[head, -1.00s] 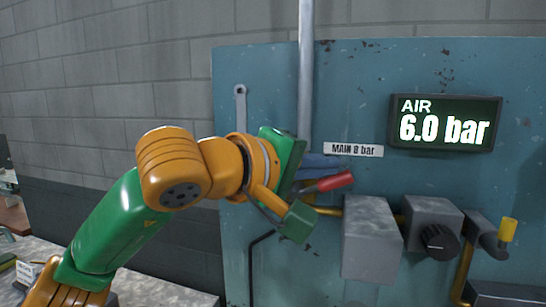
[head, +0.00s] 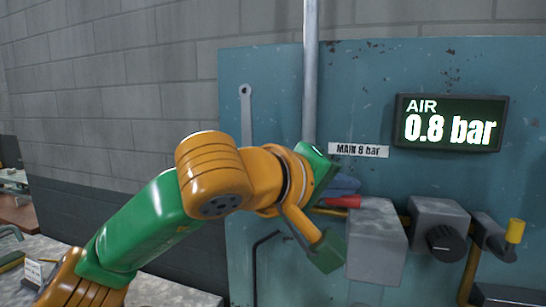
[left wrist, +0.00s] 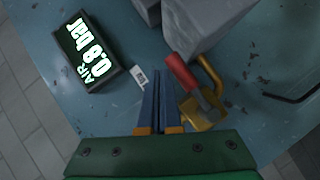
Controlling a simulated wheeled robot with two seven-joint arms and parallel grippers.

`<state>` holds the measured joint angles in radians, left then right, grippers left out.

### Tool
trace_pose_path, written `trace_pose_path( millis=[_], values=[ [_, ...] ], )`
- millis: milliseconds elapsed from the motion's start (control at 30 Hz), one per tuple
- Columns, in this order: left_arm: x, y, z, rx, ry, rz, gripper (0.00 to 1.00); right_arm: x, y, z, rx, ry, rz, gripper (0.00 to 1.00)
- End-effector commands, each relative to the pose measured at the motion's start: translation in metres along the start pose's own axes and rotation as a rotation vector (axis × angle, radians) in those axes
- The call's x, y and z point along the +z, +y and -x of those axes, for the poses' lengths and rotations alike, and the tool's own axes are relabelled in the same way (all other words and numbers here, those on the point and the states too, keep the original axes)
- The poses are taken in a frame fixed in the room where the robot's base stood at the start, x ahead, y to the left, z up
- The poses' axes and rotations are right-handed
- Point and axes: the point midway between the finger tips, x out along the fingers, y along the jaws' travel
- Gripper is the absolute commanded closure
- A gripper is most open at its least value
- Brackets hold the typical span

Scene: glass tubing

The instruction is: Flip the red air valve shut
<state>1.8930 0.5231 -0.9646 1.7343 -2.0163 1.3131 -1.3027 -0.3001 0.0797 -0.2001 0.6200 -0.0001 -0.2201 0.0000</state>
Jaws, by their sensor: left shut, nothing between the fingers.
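The red air valve handle (head: 343,202) lies about level, pointing right toward a grey block on the blue panel, and is partly hidden by my arm. It also shows in the left wrist view (left wrist: 180,72), with its grey lever on a brass valve body (left wrist: 203,113). My left gripper (head: 345,184) has its blue fingers shut and empty, just above the handle. In the left wrist view the fingers (left wrist: 158,78) are beside the handle; I cannot tell whether they touch. The display (head: 451,122) reads AIR 0.8 bar. My right gripper is not in view.
The grey block (head: 377,243) stands right of the valve, then a regulator with a dark knob (head: 444,238) and a yellow-tipped fitting (head: 515,230). A vertical pipe (head: 310,70) and a hanging wrench (head: 246,115) are above left. A "MAIN 8 bar" label (head: 358,150) is above.

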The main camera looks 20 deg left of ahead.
Motion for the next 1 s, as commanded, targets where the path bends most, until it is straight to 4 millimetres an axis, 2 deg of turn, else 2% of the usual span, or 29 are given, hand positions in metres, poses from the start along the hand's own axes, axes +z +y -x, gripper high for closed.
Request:
trace_pose_path(
  millis=[433,600,800,1000],
  values=[
    [0.000,-0.001,0.003,0.001,0.001,0.000,1.00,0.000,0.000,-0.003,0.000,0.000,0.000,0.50],
    [0.001,-0.003,0.031,0.004,0.003,0.000,1.00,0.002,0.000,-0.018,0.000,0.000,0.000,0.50],
    [0.001,-0.002,0.062,0.002,0.002,0.001,1.00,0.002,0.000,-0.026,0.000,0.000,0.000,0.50],
    [0.000,0.000,0.071,0.000,-0.001,0.000,1.00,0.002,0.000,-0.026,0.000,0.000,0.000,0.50]
  ],
)
